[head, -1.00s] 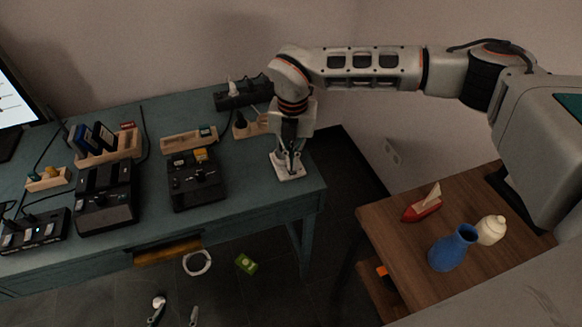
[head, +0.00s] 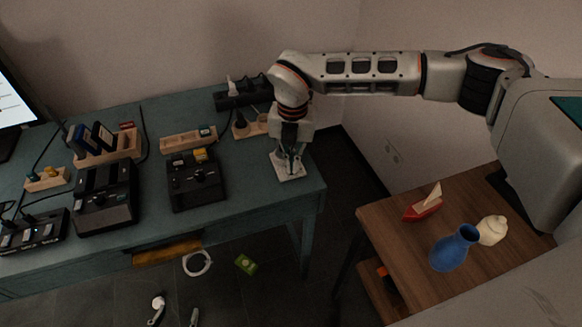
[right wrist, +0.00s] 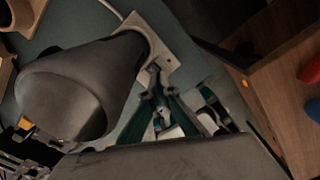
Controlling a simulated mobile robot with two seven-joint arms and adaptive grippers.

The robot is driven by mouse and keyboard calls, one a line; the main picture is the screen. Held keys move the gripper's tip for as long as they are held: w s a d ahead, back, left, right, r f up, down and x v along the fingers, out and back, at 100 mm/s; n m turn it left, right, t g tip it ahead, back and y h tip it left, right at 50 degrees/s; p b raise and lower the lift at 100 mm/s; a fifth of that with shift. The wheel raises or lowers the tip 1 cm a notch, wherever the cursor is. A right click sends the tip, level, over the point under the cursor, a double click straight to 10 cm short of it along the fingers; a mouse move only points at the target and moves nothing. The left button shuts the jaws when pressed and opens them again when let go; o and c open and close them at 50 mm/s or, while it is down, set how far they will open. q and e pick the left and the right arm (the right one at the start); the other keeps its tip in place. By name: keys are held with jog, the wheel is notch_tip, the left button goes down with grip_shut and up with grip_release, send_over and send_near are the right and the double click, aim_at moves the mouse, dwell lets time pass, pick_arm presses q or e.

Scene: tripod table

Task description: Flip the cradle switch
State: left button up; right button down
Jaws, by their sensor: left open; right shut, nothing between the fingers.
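A pale cradle-like plate (head: 291,174) lies near the right end of the teal desk; it also shows in the right wrist view (right wrist: 180,48). I cannot make out a switch on it. My right gripper (head: 290,170) points down over this plate, shut and empty. Its fingertips (right wrist: 160,72) appear at the plate's near edge in the right wrist view; contact is unclear. The gripper covers much of the plate in the head view. My left gripper (head: 176,307) is open and empty, low at the bottom of the head view, in front of the desk.
Two black charger-like units (head: 196,181) (head: 106,197) stand on the teal desk (head: 250,188). Wooden holders (head: 188,140) and a power strip (head: 243,94) lie behind. A wooden side table (head: 393,232) at right carries a red boat (head: 421,210), blue vase (head: 452,250) and cream jar (head: 492,230).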

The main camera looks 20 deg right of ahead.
jog(key=shift+f, duration=0.15)
jog(key=shift+r+p, duration=1.25)
jog(key=shift+r, duration=0.55)
jog(key=shift+r+p, duration=1.25)
jog(key=shift+r, duration=0.55)
pick_arm(q)
notch_tip(320, 180, up, 7)
jog(key=w, duration=0.1)
jog(key=shift+w+f+t, duration=0.2)
jog(key=shift+w+t, duration=0.2)
pick_arm(e)
jog(key=shift+f, duration=0.1)
